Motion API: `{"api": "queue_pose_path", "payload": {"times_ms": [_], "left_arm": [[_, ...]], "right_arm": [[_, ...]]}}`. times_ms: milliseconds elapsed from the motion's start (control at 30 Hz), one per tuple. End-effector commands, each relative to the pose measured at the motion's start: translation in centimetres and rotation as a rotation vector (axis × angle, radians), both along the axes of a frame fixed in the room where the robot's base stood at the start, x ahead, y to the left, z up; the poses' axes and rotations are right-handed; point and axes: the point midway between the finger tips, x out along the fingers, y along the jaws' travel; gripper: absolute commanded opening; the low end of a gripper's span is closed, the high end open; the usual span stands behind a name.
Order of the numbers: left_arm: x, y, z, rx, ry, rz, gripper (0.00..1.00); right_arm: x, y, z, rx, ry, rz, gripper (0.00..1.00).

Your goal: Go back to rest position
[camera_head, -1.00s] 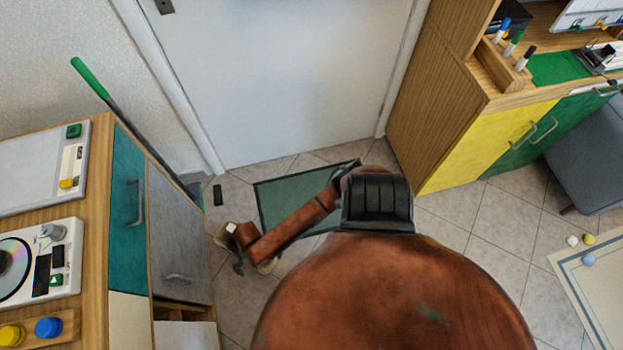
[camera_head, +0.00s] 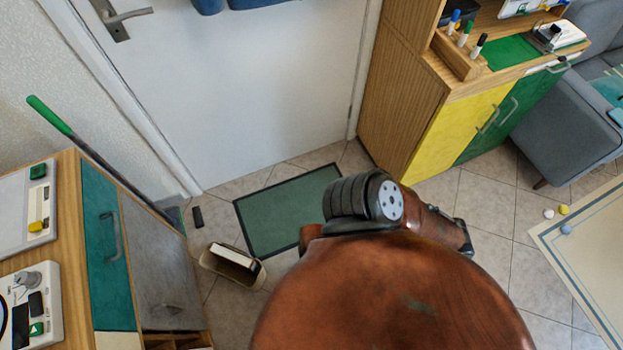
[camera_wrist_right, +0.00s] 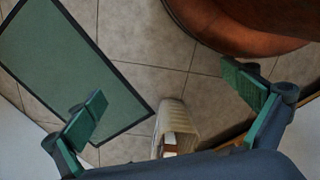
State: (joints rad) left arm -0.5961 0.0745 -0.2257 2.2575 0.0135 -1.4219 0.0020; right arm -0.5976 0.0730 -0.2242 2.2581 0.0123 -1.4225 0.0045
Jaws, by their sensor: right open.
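My right gripper (camera_wrist_right: 168,98) is open in the right wrist view, its two green-padded fingers spread wide with nothing between the pads. Floor tiles, a green mat and a small beige bin (camera_wrist_right: 176,122) show beyond the fingers. In the head view my rust-brown body fills the bottom centre. An arm of mine with a dark ribbed joint reaches to the right over the floor, and its gripper is hidden there. My left gripper is in neither view.
The beige bin (camera_head: 226,268) holds a white and dark item beside the green mat (camera_head: 285,212). A wooden cabinet (camera_head: 95,190) with a teal door stands left; a yellow-and-green cabinet (camera_head: 455,135) stands right. Small balls (camera_head: 563,210) lie by a rug (camera_head: 590,255).

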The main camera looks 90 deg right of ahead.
Motion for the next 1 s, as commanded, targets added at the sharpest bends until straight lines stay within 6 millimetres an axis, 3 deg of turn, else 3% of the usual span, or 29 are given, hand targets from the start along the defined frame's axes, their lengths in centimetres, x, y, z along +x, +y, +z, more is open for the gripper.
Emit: {"api": "queue_pose_path", "payload": {"times_ms": [333,467,767,1000], "left_arm": [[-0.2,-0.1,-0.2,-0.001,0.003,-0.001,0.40],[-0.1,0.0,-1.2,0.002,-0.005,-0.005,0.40],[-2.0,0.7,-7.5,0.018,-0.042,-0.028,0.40],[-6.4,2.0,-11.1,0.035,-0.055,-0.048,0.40]], "right_arm": [[0.0,0.1,-0.1,0.001,-0.001,0.005,1.00],[0.0,0.1,-1.1,-0.001,-0.009,0.009,1.00],[-1.8,-0.5,-7.5,-0.017,-0.043,0.033,1.00],[-6.3,-1.8,-11.2,-0.033,-0.057,0.053,1.00]]}}
